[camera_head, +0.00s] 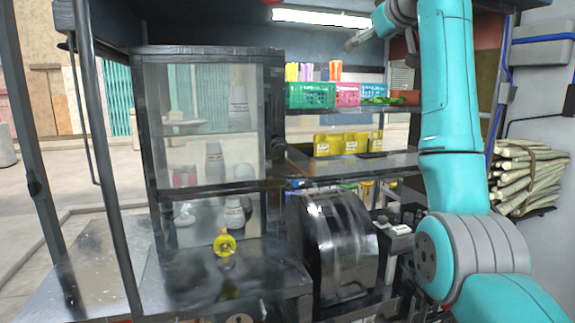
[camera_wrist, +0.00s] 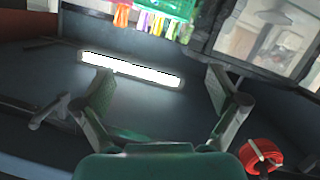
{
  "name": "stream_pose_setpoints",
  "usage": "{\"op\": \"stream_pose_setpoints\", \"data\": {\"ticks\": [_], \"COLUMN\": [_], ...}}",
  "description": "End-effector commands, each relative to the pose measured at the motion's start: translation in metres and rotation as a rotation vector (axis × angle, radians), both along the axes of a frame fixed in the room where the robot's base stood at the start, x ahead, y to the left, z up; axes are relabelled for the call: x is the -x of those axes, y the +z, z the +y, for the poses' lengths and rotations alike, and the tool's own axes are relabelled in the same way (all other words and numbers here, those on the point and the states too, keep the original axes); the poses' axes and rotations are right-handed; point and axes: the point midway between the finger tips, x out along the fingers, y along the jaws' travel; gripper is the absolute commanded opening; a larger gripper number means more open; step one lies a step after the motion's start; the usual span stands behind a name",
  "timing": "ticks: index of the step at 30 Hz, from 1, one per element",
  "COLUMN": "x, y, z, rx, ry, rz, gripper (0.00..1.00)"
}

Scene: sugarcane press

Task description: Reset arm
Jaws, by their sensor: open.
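My gripper (camera_wrist: 158,97) is open and empty in the wrist view, its two fingers spread wide. Between and beyond them are the dark ceiling and a lit tube lamp (camera_wrist: 132,70). In the head view my teal arm rises on the right, and its upper end reaches out near the top of the picture, close to the ceiling lamp (camera_head: 322,18).
A shelf holds a green basket (camera_head: 311,95), a pink basket (camera_head: 347,95) and yellow boxes (camera_head: 340,143). A glass cabinet (camera_head: 205,130) stands at the left. Bundled cane (camera_head: 525,178) lies at the right.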

Motion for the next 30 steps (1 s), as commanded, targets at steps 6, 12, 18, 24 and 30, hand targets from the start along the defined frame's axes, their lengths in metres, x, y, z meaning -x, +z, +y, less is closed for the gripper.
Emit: {"op": "stream_pose_setpoints", "data": {"ticks": [6, 12, 18, 24, 30], "x": [-0.020, -0.042, -0.064, -0.071, -0.061], "y": [-0.044, -0.103, -0.201, -0.303, -0.403], "z": [-0.001, -0.003, -0.004, -0.006, -0.006], "rx": [-0.018, -0.042, -0.079, -0.115, -0.148], "ry": [-0.010, -0.026, -0.052, -0.080, -0.108], "rz": [0.008, 0.015, 0.021, 0.025, 0.028], "gripper": [0.96, 0.96, 0.96, 0.96, 0.96]}}
